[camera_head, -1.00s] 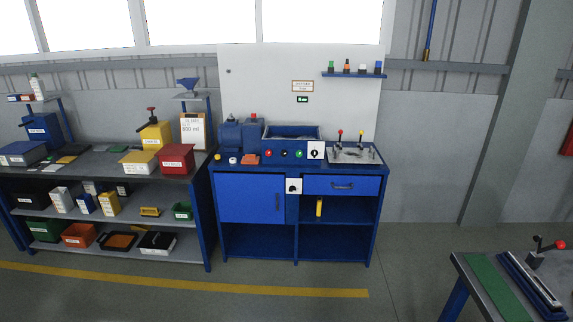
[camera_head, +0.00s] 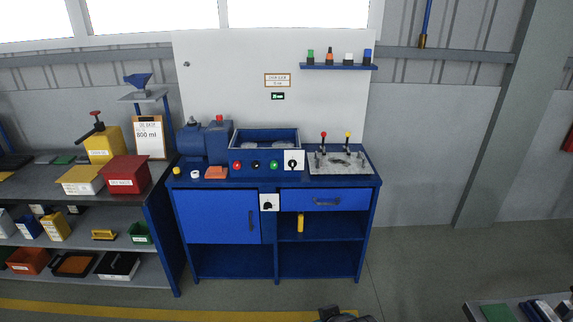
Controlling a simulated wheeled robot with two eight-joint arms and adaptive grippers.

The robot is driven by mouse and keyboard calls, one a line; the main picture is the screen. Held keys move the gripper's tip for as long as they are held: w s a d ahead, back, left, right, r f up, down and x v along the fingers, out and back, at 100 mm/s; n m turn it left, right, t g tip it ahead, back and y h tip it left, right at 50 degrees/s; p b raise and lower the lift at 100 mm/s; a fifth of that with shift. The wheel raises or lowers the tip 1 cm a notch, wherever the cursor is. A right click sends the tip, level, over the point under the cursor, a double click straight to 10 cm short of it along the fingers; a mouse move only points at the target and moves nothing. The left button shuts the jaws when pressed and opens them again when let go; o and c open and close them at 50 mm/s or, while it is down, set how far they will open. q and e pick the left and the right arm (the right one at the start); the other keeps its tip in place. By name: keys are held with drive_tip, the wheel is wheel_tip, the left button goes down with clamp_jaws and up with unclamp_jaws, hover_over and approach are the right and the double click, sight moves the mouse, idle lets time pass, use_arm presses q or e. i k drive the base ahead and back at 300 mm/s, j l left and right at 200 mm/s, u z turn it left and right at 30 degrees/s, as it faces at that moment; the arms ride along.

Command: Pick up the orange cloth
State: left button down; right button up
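The orange cloth (camera_head: 216,172) looks like a small folded pad. It lies flat on the blue bench top near the front left, right of a small white round item (camera_head: 196,174) and in front of the blue motor housing. Nothing touches it from above. Neither gripper can be made out in the head view. Only a dark grey part, cut off by the bottom edge right of the middle, shows there; I cannot tell which part it is.
The tester's control box (camera_head: 265,165) and lever plate (camera_head: 338,162) stand on the bench to the right of the cloth. A shelf (camera_head: 160,200) with a red bin (camera_head: 124,177) adjoins on the left. The floor before the bench is mostly clear.

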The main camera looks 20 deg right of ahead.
sight(214, 172)
drive_tip(key=i+z, duration=0.1)
drive_tip(key=i, duration=1)
drive_tip(key=i+j+z, duration=0.15)
drive_tip(key=i, duration=0.4)
drive_tip(key=i+j+z, duration=0.1)
drive_tip(key=i, duration=0.45)
drive_tip(key=i+j+z, duration=0.1)
drive_tip(key=i, duration=0.45)
